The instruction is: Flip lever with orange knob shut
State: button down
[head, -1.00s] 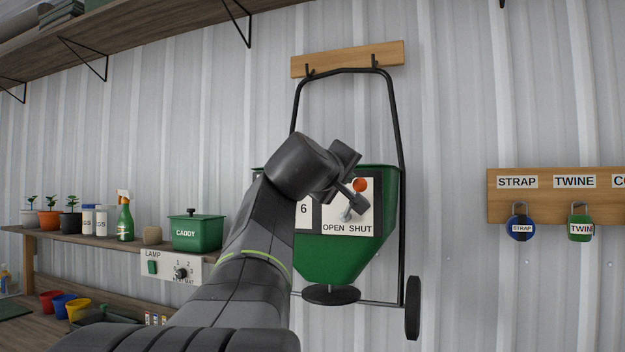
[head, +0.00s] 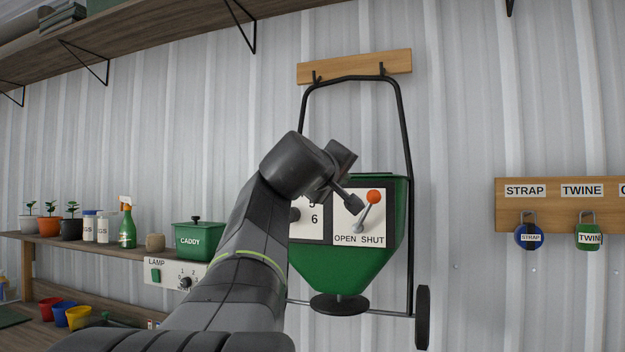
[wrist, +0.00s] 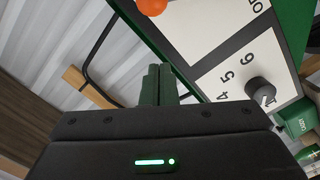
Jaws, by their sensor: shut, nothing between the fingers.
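The lever (head: 367,211) is on a white panel marked OPEN and SHUT on the green spreader (head: 345,265). Its orange knob (head: 373,196) is tilted up and to the right, toward the SHUT side. My gripper (head: 354,203) is shut and empty, just left of the knob and partly in front of the panel. I see a gap between fingertips and knob in the head view, but cannot tell the depth. In the wrist view the shut fingers (wrist: 159,86) point upward, and the orange knob (wrist: 152,5) is at the top edge, apart from them.
A number dial (wrist: 260,92) sits on the panel left of the lever. The spreader hangs by its black handle from a wooden rack (head: 355,66). A shelf with a green caddy (head: 198,240) is at left.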

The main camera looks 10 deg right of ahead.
jog(key=b+v, duration=0.2)
jog(key=v, duration=0.8)
jog(key=shift+d, duration=0.2)
jog(key=shift+d, duration=0.15)
